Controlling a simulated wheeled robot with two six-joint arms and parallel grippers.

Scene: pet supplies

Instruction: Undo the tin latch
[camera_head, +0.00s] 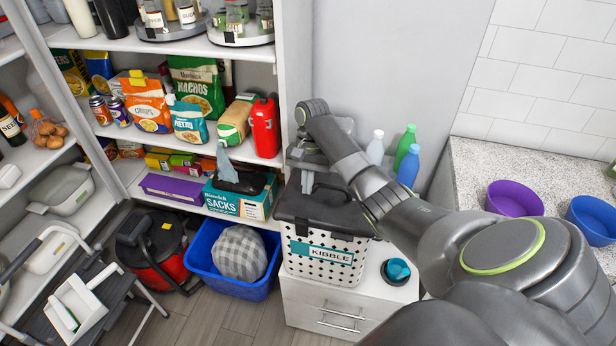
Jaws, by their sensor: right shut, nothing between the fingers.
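The tin (320,258) is a white, perforated box with a KIBBLE label on its front, standing on a white drawer cabinet. Its dark lid (335,215) is down on top. A teal piece shows beside the label, but I cannot tell whether it is the latch. My right arm comes in from the lower right and bends down over the back of the lid. My right gripper (308,182) is shut and empty, at or just above the lid's back left; I cannot tell if it touches. My left gripper is not in view.
A teal and black round item (397,271) sits right of the tin. White, green and blue bottles (408,167) stand behind my right arm. Shelves (200,45) of food packets rise at the left. A blue tub (232,285) with a checked cushion is on the floor.

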